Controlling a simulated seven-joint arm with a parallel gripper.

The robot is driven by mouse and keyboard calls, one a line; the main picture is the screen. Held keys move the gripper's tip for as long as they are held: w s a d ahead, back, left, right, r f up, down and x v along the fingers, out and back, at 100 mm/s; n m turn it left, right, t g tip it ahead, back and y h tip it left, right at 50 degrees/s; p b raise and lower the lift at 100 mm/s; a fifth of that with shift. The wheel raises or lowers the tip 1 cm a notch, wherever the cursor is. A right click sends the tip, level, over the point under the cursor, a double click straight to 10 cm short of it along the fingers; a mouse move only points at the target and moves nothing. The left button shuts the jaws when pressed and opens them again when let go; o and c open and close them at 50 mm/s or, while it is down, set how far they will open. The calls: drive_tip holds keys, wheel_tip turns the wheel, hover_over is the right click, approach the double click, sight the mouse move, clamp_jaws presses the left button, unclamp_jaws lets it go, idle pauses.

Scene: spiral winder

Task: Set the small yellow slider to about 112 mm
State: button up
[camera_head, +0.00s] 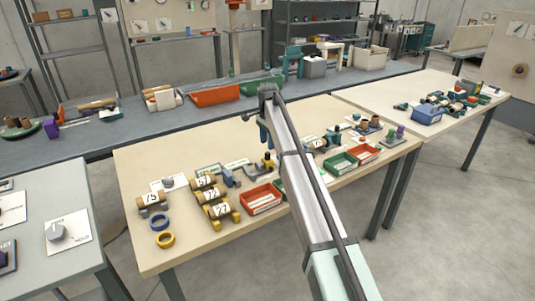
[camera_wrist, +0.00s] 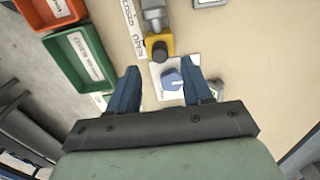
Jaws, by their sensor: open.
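A small yellow block (camera_wrist: 160,46) with a dark round face sits at the end of a grey part in the wrist view, just beyond my fingertips. A yellow piece (camera_head: 268,161) also stands mid-table in the head view. I cannot tell for sure that either is the slider, and I can read no millimetre scale. My gripper (camera_wrist: 161,76) is open and points down at the table. A blue knob (camera_wrist: 172,80) on a white plate shows between its fingers, apparently below them. In the head view the blue fingers of my gripper (camera_head: 264,136) show partly beside my arm.
A green tray (camera_wrist: 80,57) and a red tray lie left of my gripper in the wrist view. In the head view an orange tray (camera_head: 262,199), numbered brown rolls (camera_head: 215,195), a blue ring (camera_head: 160,222) and a yellow ring (camera_head: 165,240) lie on the table. My arm hides some of the table.

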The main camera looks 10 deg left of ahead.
sight(267, 152)
drive_tip(key=shift+f, duration=3.05)
clamp_jaws()
